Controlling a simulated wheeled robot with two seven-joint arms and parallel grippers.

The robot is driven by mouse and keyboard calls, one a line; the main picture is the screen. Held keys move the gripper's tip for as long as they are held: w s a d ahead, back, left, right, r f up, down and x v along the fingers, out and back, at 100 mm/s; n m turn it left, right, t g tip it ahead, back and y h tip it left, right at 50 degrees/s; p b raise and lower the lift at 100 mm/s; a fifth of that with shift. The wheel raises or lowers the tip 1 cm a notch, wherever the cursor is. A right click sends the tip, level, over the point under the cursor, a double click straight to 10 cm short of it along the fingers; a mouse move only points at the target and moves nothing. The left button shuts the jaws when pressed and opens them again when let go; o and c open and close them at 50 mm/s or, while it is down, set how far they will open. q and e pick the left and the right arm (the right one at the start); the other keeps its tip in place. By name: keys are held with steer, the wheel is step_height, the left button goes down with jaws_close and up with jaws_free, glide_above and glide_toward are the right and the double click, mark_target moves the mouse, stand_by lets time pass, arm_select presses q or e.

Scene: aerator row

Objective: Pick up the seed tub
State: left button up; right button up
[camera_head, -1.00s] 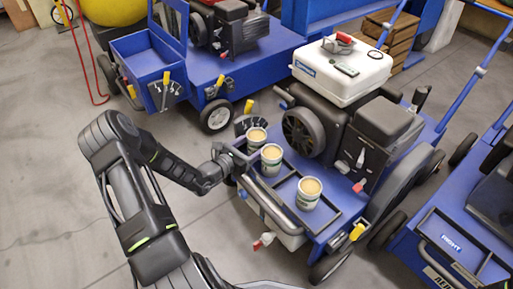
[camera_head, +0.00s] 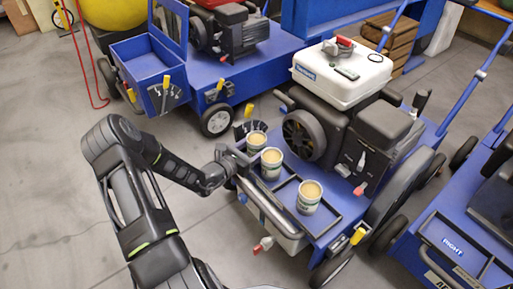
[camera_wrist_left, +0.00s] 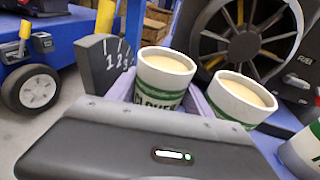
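Three white-and-green tubs with tan contents stand in a row on the blue machine's front rack. The far-left tub (camera_head: 256,142) is nearest my left gripper (camera_head: 232,156); in the left wrist view this tub (camera_wrist_left: 158,88) has a partly hidden dark label. The middle tub (camera_head: 271,165) also shows in the left wrist view (camera_wrist_left: 238,103). The near-right tub (camera_head: 309,198) is cut off at that view's right edge (camera_wrist_left: 304,150). The left gripper's fingers appear spread on either side of the far-left tub, at rack height. The gripper body hides the tub's base. My right gripper is out of view.
The dark-edged rack (camera_head: 338,222) has a thick bar along its front. A dark numbered dial plate (camera_wrist_left: 104,62) with a yellow lever stands left of the far-left tub. A black finned wheel (camera_head: 303,134) and white tank (camera_head: 342,72) are behind. Another blue machine (camera_head: 458,240) stands right.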

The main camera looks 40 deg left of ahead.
arm_select(q)
steer(key=c, duration=0.7)
step_height(320, 180, up, 10)
steer(key=p, duration=0.5)
stand_by(0.4)
